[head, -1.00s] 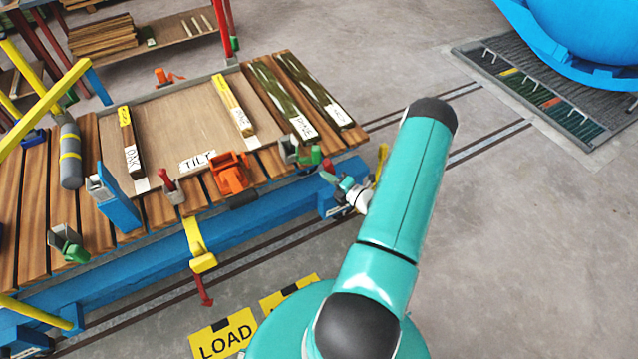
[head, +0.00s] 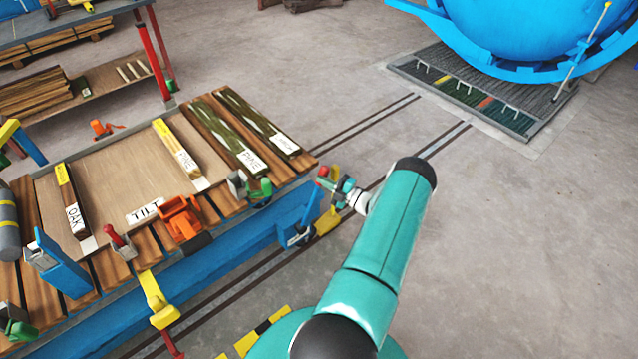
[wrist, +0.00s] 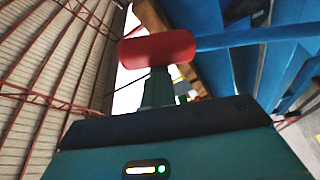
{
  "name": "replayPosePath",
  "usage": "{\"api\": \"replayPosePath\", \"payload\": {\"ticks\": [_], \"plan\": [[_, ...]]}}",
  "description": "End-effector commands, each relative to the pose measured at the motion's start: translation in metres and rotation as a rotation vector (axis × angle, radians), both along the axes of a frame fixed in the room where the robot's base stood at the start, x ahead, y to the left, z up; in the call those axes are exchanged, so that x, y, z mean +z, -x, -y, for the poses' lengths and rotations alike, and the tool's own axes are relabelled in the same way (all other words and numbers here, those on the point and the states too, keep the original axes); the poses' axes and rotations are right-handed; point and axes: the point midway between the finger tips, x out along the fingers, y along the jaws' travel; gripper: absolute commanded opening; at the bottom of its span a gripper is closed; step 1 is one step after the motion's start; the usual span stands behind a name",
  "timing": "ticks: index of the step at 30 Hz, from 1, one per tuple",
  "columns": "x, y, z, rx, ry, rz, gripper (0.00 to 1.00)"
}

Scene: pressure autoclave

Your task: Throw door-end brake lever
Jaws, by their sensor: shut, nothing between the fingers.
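The brake lever at the door end of the cart is a blue bar (head: 312,206) with a red grip (head: 323,171) on top. It stands at the cart's right end and leans to the right. My gripper (head: 342,188) is shut and empty, just right of the red grip. In the wrist view the red grip (wrist: 158,48) lies across the tips of my fingers (wrist: 158,88), with the blue bar (wrist: 250,37) running off to the right. The fingers seem to be against the grip, but I cannot tell whether they touch.
A yellow part (head: 327,222) sits beside the lever. A clamp with a green handle (head: 262,190) is on the slatted cart to the left. Rails (head: 440,147) run to the blue autoclave (head: 530,35) and a floor grate (head: 480,92). Floor on the right is clear.

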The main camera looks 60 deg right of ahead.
Motion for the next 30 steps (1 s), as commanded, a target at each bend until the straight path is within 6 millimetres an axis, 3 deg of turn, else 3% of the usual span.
{"api": "replayPosePath", "payload": {"ticks": [6, 20, 30], "plan": [[-0.003, 0.004, 0.011, -0.023, 0.007, -0.011, 0.0], [-0.003, 0.006, 0.011, -0.025, 0.01, -0.014, 0.0], [0.015, -0.018, -0.019, 0.007, 0.005, 0.003, 0.0]]}}
